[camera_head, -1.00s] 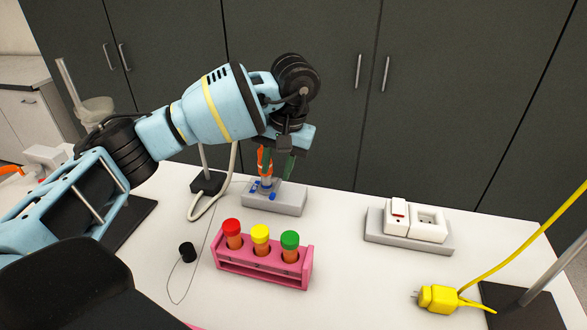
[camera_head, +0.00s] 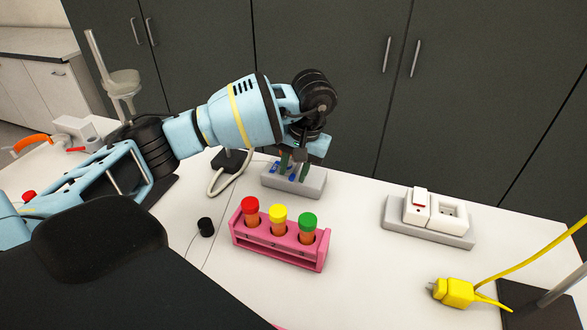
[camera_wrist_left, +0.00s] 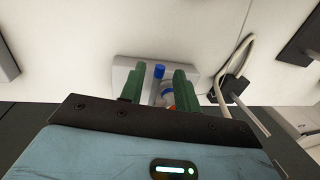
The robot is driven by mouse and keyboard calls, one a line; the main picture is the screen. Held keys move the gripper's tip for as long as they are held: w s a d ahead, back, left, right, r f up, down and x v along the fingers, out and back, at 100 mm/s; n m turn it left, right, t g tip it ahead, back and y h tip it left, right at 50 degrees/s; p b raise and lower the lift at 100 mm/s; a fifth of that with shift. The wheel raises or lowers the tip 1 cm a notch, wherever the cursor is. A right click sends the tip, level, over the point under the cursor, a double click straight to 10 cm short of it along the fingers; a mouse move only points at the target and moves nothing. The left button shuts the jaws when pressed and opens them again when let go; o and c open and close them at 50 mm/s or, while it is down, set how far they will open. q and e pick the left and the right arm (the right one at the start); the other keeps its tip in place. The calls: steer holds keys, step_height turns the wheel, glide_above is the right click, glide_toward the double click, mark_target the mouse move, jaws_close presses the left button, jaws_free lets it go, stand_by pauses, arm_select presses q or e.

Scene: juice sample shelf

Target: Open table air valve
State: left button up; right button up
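The table air valve is a grey block (camera_head: 312,188) with small blue knobs on top, on the white table. It also shows in the left wrist view (camera_wrist_left: 122,72), with a blue knob (camera_wrist_left: 159,71) standing up from it. My left gripper (camera_head: 294,170) points down right over the block. In the left wrist view its two green fingers (camera_wrist_left: 157,88) are apart, with the knob and a blue and grey fitting in the gap between them. I cannot tell whether either finger touches it. The fingers partly hide the block's top in the head view. My right gripper is not in view.
A pink rack (camera_head: 280,253) with red-, yellow- and green-capped tubes stands in front of the valve. A white switch and socket block (camera_head: 428,232) is to the right. A yellow plug (camera_head: 456,291) lies nearer. A black stand base (camera_head: 231,161) with a pale hose is left of the valve.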

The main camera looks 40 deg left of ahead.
arm_select(q)
steer(key=shift+a+f, duration=0.1)
steer(key=shift+f, duration=0.15)
jaws_close()
